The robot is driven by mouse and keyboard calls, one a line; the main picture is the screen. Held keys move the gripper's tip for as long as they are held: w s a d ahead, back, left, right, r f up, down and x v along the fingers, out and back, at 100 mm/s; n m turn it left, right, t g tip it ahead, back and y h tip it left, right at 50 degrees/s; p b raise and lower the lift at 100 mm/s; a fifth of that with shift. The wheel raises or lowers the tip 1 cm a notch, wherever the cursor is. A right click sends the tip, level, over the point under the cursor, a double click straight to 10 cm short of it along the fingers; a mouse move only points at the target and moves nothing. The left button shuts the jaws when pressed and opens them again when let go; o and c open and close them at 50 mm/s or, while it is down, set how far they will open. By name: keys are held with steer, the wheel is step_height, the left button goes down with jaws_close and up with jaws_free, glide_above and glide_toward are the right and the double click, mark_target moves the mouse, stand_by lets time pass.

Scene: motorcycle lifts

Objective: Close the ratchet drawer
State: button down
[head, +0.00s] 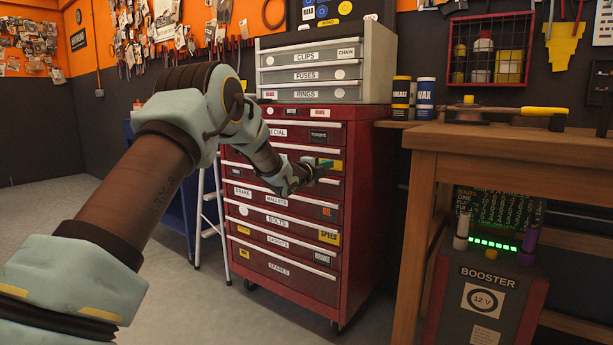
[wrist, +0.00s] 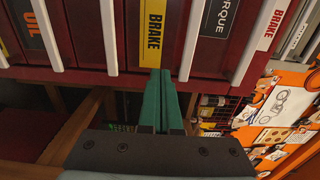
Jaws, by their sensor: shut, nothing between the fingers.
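The red tool cabinet (head: 365,175) has a stack of drawers with pale handle strips and labels such as SPECIAL, MALLETS, BOLTS and SPARES. I cannot read a ratchet label; my arm hides part of the upper middle fronts. My gripper (head: 322,163) is at the cabinet's upper middle drawers, near a yellow label at their right end. In the wrist view its green fingers (wrist: 162,98) are together and empty, with tips by the drawer front with a yellow BRAKE label (wrist: 153,35). I cannot tell whether they touch it, or whether that drawer stands out.
A grey drawer chest (head: 313,65) stands on the cabinet. A wooden workbench (head: 505,145) is at the right, with a booster unit (head: 485,300) below it. A white step ladder (head: 208,215) stands at the cabinet's left. The floor (head: 200,300) in front is clear.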

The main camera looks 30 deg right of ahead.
steer(key=v, duration=0.9)
steer(key=shift+a, duration=0.15)
steer(key=w+a+f+n+y, duration=0.1)
steer(key=a+f+n+y, duration=0.3)
steer(key=a, duration=0.6)
steer(key=a+f+n+t+y, duration=0.1)
steer(key=a+n+y, duration=0.3)
steer(key=a+n, duration=0.5)
steer(key=w+a+f+n+y, duration=0.1)
steer(key=a+f+n+y, duration=0.25)
steer(key=a, duration=0.85)
steer(key=s+a+f+n+g+y, duration=0.25)
steer(key=s+a+n, duration=0.45)
steer(key=s+a, duration=0.4)
steer(key=s+a+f+n+g+y, duration=0.2)
steer(key=s+a+f+n+g, duration=0.3)
steer(key=s+a, duration=0.6)
step_height(320, 180, up, 30)
steer(key=s+d+n+p, duration=0.1)
steer(key=s+p, duration=0.1)
steer(key=p, duration=2.6)
steer(key=shift+s+d, duration=0.2)
steer(key=shift+d, duration=0.1)
steer(key=shift+t, duration=0.25)
